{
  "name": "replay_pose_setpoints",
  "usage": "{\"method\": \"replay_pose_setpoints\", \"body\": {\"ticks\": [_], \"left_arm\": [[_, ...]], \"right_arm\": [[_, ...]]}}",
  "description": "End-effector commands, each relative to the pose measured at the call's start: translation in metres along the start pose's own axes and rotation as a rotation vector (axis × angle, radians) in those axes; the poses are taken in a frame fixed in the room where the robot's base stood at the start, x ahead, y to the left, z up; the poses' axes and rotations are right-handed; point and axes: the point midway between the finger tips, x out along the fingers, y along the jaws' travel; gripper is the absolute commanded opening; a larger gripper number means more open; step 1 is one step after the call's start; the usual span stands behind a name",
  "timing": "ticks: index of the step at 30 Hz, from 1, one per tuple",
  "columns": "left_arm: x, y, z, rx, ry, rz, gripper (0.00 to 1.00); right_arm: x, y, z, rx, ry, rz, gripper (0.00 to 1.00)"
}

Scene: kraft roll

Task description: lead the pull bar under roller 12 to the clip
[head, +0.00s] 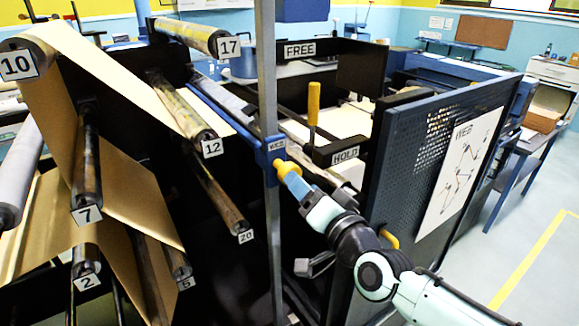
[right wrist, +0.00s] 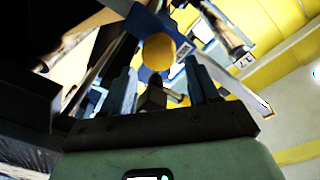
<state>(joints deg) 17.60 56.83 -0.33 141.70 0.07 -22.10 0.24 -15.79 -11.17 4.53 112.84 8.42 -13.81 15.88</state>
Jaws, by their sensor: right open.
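A blue bar (head: 222,106) runs from behind roller 12 (head: 210,147) to a grey upright post. A blue block marked WEB (head: 273,147) sits on the post, with a yellow knob (head: 283,168) just below it. I cannot tell for sure which of these parts is the pull bar and which is the clip. My right gripper (head: 292,182) is open, its blue fingers pointing at the knob. In the right wrist view the knob (right wrist: 159,51) shows beyond the two fingers (right wrist: 163,88); I cannot tell whether they touch it. My left gripper is not in view.
Brown kraft paper (head: 85,65) runs over roller 10 (head: 22,62) towards roller 12. Rollers 17 (head: 190,35), 20 (head: 222,205), 7 (head: 86,160) and others stand around it. A yellow-handled lever (head: 313,105) stands by the HOLD sign. A perforated blue panel (head: 395,160) stands right.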

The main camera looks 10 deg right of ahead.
Motion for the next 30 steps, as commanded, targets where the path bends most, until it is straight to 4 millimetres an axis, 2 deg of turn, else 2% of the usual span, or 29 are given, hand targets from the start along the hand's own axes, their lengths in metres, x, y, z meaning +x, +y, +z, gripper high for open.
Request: {"method": "replay_pose_setpoints", "body": {"ticks": [9, 15, 21, 29, 30], "left_arm": [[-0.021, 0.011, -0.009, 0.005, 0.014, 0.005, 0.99], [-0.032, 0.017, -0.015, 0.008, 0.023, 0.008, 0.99], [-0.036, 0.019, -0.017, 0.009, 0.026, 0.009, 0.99], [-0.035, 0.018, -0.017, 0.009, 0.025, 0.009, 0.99], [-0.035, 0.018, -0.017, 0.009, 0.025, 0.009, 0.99]], "right_arm": [[0.049, -0.002, -0.001, -0.001, 0.000, -0.001, 0.60], [0.070, -0.001, -0.002, -0.001, 0.001, 0.000, 0.60], [0.079, 0.000, -0.001, 0.000, 0.001, 0.000, 0.60], [0.080, 0.001, 0.000, 0.000, 0.000, 0.001, 0.60], [0.080, 0.001, 0.000, 0.000, 0.000, 0.000, 0.53]]}}
